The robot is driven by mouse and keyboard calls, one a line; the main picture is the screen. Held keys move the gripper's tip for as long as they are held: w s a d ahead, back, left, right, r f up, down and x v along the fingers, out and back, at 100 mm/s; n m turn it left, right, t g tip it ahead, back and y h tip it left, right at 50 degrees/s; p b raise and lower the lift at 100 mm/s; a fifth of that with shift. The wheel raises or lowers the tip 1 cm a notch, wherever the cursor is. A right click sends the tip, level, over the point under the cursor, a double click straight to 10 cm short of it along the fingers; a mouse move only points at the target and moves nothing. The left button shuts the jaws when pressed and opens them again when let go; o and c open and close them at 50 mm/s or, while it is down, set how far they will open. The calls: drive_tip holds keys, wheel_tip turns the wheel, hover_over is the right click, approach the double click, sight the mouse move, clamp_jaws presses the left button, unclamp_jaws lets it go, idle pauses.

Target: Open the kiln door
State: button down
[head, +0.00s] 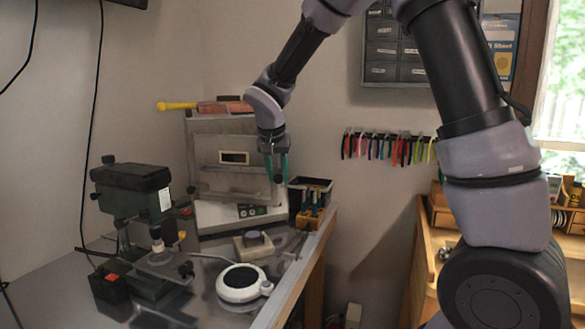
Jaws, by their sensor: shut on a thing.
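The kiln (190,150) is a grey box at the back of the bench. Its door (215,182) faces me and has a small lit-looking window (234,157). The fingers hide most of the handle. I cannot tell from this view whether the door stands slightly ajar.
A green drill press (130,190) stands on the left of the bench. A round white hotplate (243,283) and a small block with a grey knob (254,244) lie in front of the kiln. A black bin (310,184) and a tool holder (310,217) stand close to the gripper's right.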

drive_tip(key=s+a+m+g+h, duration=0.1)
drive_tip(key=s+a+m, duration=0.3)
drive_tip(key=s+a, duration=0.3)
drive_tip(key=s+a+m+g+h, duration=0.1)
drive_tip(key=s+a+m, duration=0.4)
drive_tip(key=a, duration=0.8)
drive_tip(key=shift+s+a+m+h, duration=0.3)
drive_tip(key=shift+s+h, duration=0.1)
drive_tip(key=shift+s, duration=0.65)
drive_tip(key=c, duration=0.6)
unclamp_jaws()
drive_tip(key=shift+o, duration=0.2)
drive_tip(key=shift+r, duration=0.1)
